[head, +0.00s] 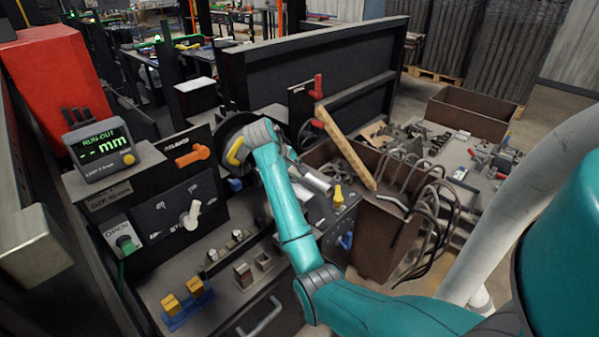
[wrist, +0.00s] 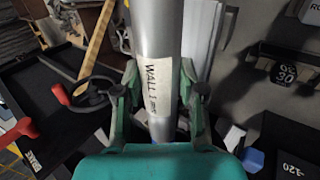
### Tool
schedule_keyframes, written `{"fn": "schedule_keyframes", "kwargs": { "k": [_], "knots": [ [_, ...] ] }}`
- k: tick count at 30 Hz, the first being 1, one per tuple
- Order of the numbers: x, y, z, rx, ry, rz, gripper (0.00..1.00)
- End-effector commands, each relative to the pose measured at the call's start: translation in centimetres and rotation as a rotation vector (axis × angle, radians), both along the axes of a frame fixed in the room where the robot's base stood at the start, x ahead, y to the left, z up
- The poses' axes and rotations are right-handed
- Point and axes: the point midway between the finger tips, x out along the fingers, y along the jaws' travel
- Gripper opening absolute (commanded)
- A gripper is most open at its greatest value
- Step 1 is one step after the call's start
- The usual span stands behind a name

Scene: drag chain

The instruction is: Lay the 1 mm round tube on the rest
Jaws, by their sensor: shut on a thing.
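A bright grey round tube (wrist: 165,40) stands lengthwise in the middle of the wrist view. A cream label (wrist: 150,85) on it reads WALL 1 and a smaller unit. The tube's far end runs out of the top of the wrist view. In the head view my wrist hides most of the gripper. A silver cylindrical piece (head: 316,180) shows right of my wrist; I cannot tell if it is this tube. I cannot make out the rest with certainty.
A rusty bin (head: 383,245) with dark bent rods stands right of my arm, with a wooden strip (head: 345,147) leaning over it. A control panel (head: 172,205) with levers and a RUN-OUT display (head: 101,149) is at left. A red-knobbed crank (wrist: 88,92) is close left of the gripper.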

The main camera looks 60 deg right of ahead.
Motion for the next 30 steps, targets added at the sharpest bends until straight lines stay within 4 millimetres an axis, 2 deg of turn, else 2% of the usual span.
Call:
{"fn": "schedule_keyframes", "kwargs": {
  "k": [14, 21, 30],
  "knots": [
    [2.8, -0.7, -1.5, -0.001, 0.000, -0.001, 0.00],
    [2.8, -0.7, -3.2, -0.001, 0.001, -0.001, 0.00],
    [2.8, -0.7, -4.3, -0.001, -0.001, 0.000, 0.00]
  ]
}}
